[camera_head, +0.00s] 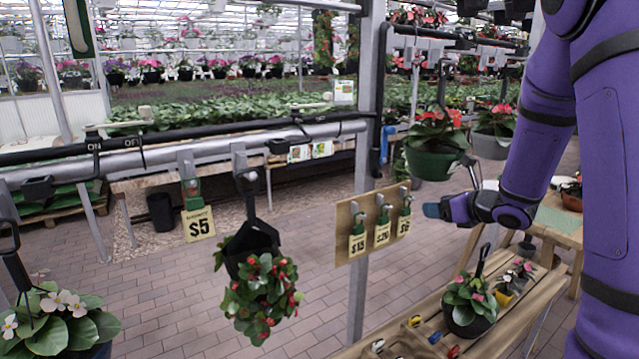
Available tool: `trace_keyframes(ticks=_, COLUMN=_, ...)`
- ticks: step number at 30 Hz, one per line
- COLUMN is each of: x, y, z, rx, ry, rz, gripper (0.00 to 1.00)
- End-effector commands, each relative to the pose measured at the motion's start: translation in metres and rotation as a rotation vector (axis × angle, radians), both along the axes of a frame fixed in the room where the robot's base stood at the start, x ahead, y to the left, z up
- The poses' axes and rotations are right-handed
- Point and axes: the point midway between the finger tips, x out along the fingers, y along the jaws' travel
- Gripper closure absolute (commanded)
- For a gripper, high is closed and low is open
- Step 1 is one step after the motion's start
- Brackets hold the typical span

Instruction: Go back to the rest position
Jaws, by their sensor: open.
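My purple arm comes down the right side of the head view and bends back toward the middle. My gripper (434,210) is at its end, pointing left, in the air between the price-tag board (376,224) and the green hanging pot (434,163). It is open, and I see nothing held in it. The fingertips are small and partly hidden by the wrist.
A wooden slatted bench (500,338) with a potted plant (469,302) and small items stands below my arm. A black hanging pot with red flowers (262,300) is left of centre. Brick floor is open at lower middle.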

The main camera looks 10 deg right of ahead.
Motion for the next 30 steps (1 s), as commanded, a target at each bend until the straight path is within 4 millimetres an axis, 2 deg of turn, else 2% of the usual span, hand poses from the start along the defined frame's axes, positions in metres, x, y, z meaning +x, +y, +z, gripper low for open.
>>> trace_keyframes(ticks=5, x=-0.001, y=-0.002, z=0.022, rx=0.113, ry=0.044, rz=-0.139, gripper=0.37)
trace_keyframes(ticks=10, x=-0.014, y=-0.006, z=0.059, rx=0.399, ry=0.137, rz=-0.444, gripper=0.37)
trace_keyframes(ticks=14, x=-0.034, y=-0.006, z=0.085, rx=0.666, ry=0.200, rz=-0.684, gripper=0.37)
trace_keyframes(ticks=18, x=-0.063, y=-0.001, z=0.108, rx=0.974, ry=0.262, rz=-0.933, gripper=0.37)
trace_keyframes(ticks=23, x=-0.107, y=0.012, z=0.126, rx=1.337, ry=0.330, rz=-1.207, gripper=0.37)
trace_keyframes(ticks=30, x=-0.186, y=0.047, z=0.142, rx=1.866, ry=0.425, rz=-1.613, gripper=0.37)
